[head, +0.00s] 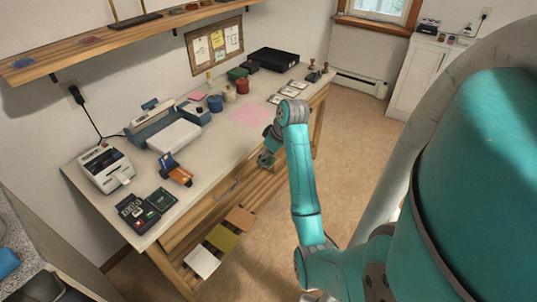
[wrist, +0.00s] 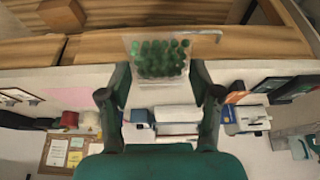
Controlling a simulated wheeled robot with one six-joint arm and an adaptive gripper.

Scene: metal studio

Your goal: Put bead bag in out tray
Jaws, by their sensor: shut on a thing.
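The bead bag (wrist: 160,60) is a clear packet of round green beads. It is held between the two fingers of my gripper (wrist: 160,88) in the wrist view. In the head view the green bag (head: 266,158) hangs below my gripper (head: 269,149), by the front edge of the workbench (head: 222,160). A flat black tray-like box (head: 275,60) lies at the far end of the bench against the wall. I see no label, so I cannot tell if it is the out tray.
A pink sheet (head: 250,115) lies on the bench near my gripper, with several jars behind it. A label machine (head: 107,168) and a blue-grey device (head: 165,122) stand to the left. White, olive and brown panels (head: 222,238) show below the bench top.

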